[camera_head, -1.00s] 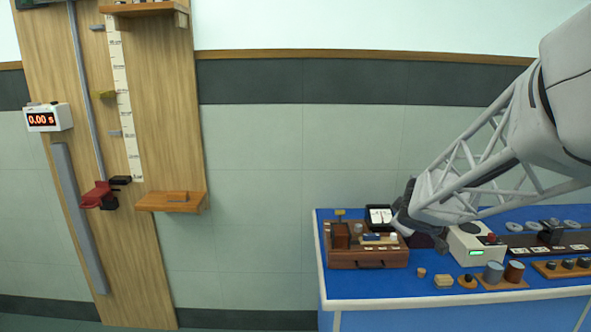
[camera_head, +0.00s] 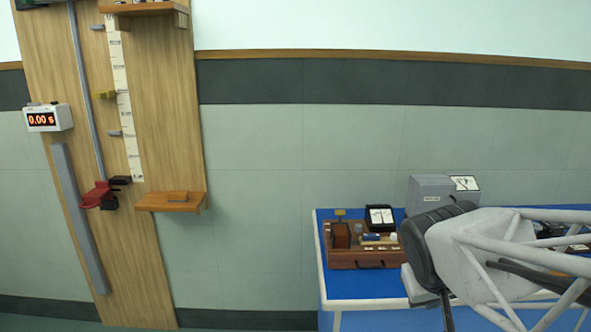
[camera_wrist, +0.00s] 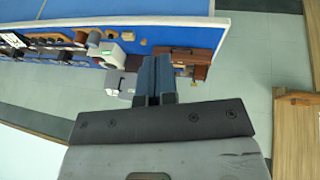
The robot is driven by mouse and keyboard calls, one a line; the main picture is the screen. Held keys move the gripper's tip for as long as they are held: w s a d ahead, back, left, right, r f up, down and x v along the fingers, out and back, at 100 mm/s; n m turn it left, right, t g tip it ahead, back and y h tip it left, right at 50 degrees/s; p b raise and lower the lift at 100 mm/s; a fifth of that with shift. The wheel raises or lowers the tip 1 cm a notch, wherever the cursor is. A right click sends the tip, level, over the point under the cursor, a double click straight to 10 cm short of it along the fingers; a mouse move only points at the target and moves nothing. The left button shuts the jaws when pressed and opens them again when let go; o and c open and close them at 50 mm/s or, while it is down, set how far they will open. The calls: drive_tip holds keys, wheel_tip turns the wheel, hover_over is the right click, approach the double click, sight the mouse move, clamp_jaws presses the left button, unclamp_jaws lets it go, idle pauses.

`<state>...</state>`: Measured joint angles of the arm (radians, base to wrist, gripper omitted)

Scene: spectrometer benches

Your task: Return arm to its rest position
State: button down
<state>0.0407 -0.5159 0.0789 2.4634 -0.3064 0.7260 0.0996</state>
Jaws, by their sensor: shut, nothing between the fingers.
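My arm (camera_head: 510,255) fills the lower right of the head view, in front of the blue bench. My gripper shows in the wrist view with its two dark fingers (camera_wrist: 155,78) side by side and shut, with nothing between them. In the head view my gripper's tip is not clear; a thin dark part points down at the lower edge. In the wrist view the fingers overlap the bench items only in the picture; no contact shows.
The blue bench (camera_head: 365,285) holds a wooden case (camera_head: 340,258), a dial meter (camera_head: 380,217) and a grey box (camera_head: 430,192). A tall wooden board (camera_head: 165,120) with a timer (camera_head: 45,118) and a small shelf (camera_head: 170,202) stands left. The floor between looks clear.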

drive_tip(key=s+a+f+g+y, duration=0.1)
drive_tip(key=s+a, duration=0.3)
drive_tip(key=s, duration=0.5)
drive_tip(key=shift+a+f+m+g+y, duration=0.3)
drive_tip(key=shift+a+m+g+y, duration=0.15)
drive_tip(key=shift+y, duration=0.35)
